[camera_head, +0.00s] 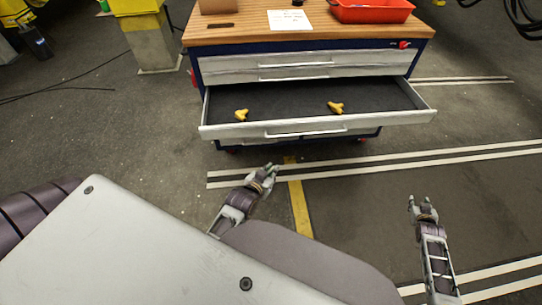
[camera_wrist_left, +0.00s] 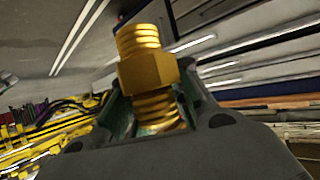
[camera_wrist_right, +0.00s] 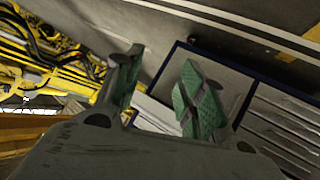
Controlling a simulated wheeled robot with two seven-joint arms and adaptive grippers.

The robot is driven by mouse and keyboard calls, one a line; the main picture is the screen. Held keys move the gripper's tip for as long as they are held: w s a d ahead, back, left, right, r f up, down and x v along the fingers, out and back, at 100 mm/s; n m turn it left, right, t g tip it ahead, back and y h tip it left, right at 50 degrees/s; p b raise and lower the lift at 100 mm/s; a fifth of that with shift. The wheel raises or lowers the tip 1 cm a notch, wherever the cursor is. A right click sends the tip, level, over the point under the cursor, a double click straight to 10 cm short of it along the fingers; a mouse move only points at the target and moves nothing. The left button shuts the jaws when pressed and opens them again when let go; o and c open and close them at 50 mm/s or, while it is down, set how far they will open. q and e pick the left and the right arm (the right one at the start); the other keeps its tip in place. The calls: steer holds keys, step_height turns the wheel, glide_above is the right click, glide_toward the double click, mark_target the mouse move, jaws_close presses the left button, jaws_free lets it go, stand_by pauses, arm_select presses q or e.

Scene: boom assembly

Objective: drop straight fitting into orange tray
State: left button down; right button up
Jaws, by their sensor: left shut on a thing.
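A brass straight fitting (camera_wrist_left: 148,68) with threaded ends and a hex middle is between the fingers of my left gripper (camera_wrist_left: 150,115), which is shut on it. In the head view my left gripper (camera_head: 264,174) is in front of the open drawer, low and apart from it; the fitting is too small to make out there. My right gripper (camera_head: 422,208) is to the right, over the floor. In the right wrist view its green-padded fingers (camera_wrist_right: 158,92) are apart with nothing between them. The orange tray (camera_head: 371,11) is on the wooden top of the cabinet, at the back right.
The open drawer (camera_head: 285,128) juts from the cabinet and holds two yellow-brass fittings (camera_head: 241,115) (camera_head: 336,107). A white sheet (camera_head: 289,20), a small dark object (camera_head: 297,3) and a brown box (camera_head: 217,6) are on the wooden top (camera_head: 250,27). Floor before the drawer is clear.

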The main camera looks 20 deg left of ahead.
steer(key=s+a+f+g, duration=0.2)
steer(key=s+f+g, duration=0.3)
steer(key=s+f, duration=1.85)
steer(key=s+a+f+g, duration=0.1)
steer(key=s+f, duration=0.2)
steer(key=s, duration=0.8)
steer(key=s+a+f+g, duration=0.1)
steer(key=s+f, duration=0.3)
steer(key=s, duration=0.8)
steer(key=s+a+f+g, duration=0.1)
steer(key=s+f+g, duration=0.2)
steer(key=s, duration=0.9)
steer(key=shift+f, duration=0.2)
steer(key=shift+a, duration=0.1)
steer(key=shift+c, duration=0.5)
